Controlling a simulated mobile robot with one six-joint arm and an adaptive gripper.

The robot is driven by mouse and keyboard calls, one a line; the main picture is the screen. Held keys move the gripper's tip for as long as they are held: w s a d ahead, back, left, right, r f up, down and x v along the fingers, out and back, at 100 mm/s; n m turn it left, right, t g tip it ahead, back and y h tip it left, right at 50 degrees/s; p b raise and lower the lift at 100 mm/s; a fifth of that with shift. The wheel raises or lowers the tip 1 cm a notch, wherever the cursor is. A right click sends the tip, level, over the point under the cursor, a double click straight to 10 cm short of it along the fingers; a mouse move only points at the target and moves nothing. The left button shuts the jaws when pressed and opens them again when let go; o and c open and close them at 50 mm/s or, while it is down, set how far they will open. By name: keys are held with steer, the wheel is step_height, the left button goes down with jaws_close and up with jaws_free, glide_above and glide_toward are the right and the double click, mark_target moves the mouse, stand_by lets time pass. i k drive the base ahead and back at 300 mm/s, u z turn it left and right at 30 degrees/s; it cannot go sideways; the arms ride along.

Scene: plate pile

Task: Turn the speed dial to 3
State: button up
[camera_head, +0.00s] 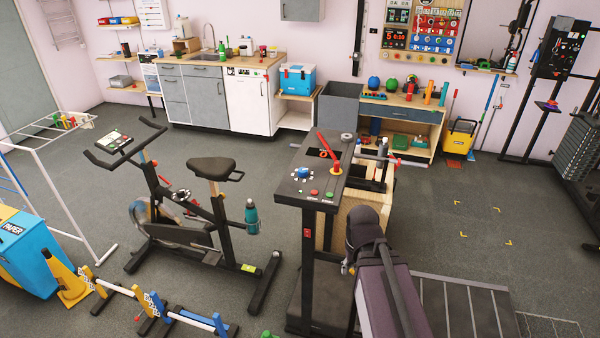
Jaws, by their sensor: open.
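A blue dial (302,173) with white marks around it sits on the top of a dark console (317,194) near the middle of the picture. The numbers and the dial's pointer are too small to read, so I cannot tell its setting or confirm that it is the speed dial. A red lever (328,146), a red round knob and small red and green buttons share the console top. Dark, rounded parts that may be my arm rise at the lower middle, right of the console. I cannot make out my gripper, and nothing is seen touching the dial.
An exercise bike (190,205) with a teal bottle (251,217) stands left of the console. A wooden box (362,215) is close behind the console's right side. Low colored hurdles (190,318) lie at the front left. The floor at right, with yellow corner marks, is open.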

mark_target(302, 171)
steer(key=u, duration=0.15)
steer(key=k, duration=0.45)
steer(key=u, duration=1.1)
steer(key=k, duration=0.95)
steer(key=u, duration=0.5)
steer(key=i, duration=0.7)
steer(key=z, duration=0.55)
steer(key=i, duration=0.65)
steer(key=z, duration=0.9)
steer(key=i, duration=0.75)
steer(key=z, duration=0.3)
